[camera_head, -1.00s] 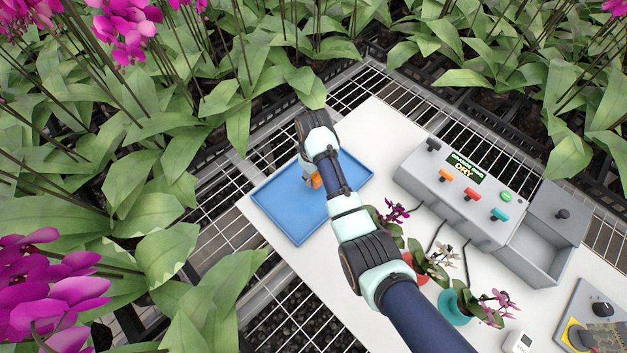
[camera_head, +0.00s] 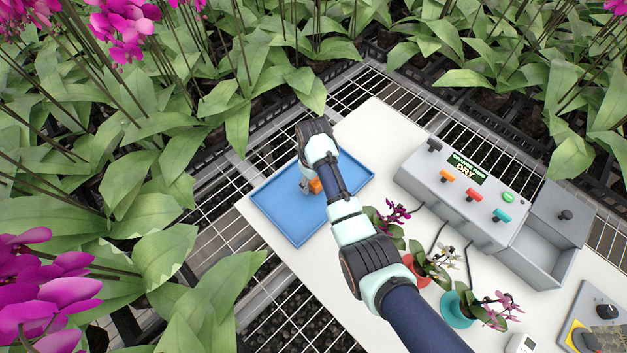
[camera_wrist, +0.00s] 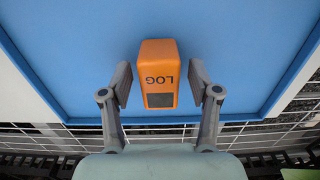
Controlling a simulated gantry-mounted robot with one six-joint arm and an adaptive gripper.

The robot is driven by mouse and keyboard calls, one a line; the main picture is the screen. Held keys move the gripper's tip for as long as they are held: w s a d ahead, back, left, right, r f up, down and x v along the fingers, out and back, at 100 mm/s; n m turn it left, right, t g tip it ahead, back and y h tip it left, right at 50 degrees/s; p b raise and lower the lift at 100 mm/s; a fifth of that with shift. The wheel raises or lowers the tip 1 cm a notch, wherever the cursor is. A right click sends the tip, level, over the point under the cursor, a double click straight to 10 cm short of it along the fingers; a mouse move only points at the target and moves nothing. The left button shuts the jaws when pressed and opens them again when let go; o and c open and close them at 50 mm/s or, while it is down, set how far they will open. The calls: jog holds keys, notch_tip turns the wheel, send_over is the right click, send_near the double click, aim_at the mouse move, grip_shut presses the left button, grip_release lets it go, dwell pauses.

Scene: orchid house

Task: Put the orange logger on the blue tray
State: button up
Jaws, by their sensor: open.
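The orange logger (camera_wrist: 159,60), marked LOG and with a dark screen, is over the blue tray (camera_wrist: 238,62) in the wrist view and seems to rest on it. In the head view the logger (camera_head: 315,185) is partly hidden by my arm. The blue tray (camera_head: 280,212) lies at the left end of the white bench. My gripper (camera_wrist: 160,85) is open, with one finger on each side of the logger and a gap on both sides. In the head view my gripper (camera_head: 306,186) is low over the tray, mostly hidden.
A grey control box (camera_head: 470,195) with coloured switches and an open bin stands to the right on the white bench (camera_head: 372,128). Small potted orchids, including one in a teal pot (camera_head: 455,308), stand beside my arm. Tall orchid plants surround the bench.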

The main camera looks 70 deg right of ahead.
notch_tip(320, 180, up, 12)
jog(key=p, duration=0.4)
